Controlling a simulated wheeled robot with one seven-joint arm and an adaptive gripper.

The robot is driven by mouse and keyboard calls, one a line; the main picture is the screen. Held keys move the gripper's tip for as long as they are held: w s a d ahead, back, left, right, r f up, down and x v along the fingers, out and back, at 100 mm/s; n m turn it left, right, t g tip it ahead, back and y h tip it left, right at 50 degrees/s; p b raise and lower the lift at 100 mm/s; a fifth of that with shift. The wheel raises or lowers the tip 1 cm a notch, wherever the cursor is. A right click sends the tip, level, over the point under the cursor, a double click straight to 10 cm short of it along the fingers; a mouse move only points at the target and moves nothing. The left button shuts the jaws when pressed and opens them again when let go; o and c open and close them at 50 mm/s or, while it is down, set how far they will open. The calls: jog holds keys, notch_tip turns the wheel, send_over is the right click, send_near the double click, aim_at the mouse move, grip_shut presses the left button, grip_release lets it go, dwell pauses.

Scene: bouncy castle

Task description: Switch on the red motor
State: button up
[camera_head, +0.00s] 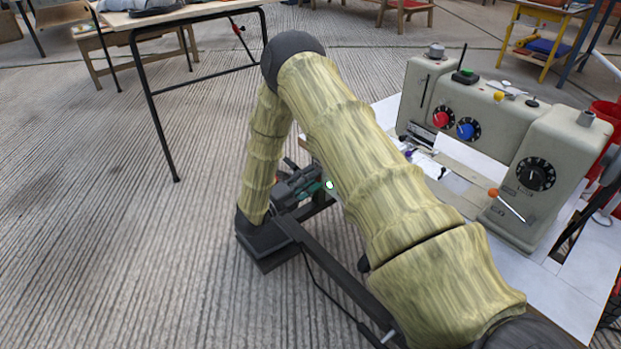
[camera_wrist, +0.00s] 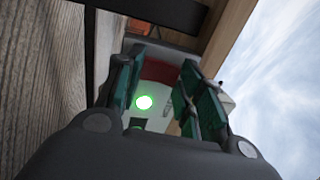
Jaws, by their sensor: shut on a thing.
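My gripper (camera_wrist: 164,66) has green finger pads and is seen from close up in the wrist view. It is shut on a red-and-pale part (camera_wrist: 163,73) between its fingertips, under the table's edge. This may be the red motor; its full shape is hidden. In that view my gripper (camera_head: 305,186) is low beside the table, partly behind my arm. The exact contact is too dark to make out.
A beige sewing machine (camera_head: 500,125) with red and blue dials stands on the white-topped table (camera_head: 545,290). A red container (camera_head: 606,120) is at the right. Another table (camera_head: 200,12) stands at the back left. The ribbed floor (camera_head: 90,230) at left is clear.

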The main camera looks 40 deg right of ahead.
jog(key=o, duration=1)
jog(key=a+f, duration=0.2)
jog(key=a, duration=0.9)
jog(key=shift+s+a, duration=0.4)
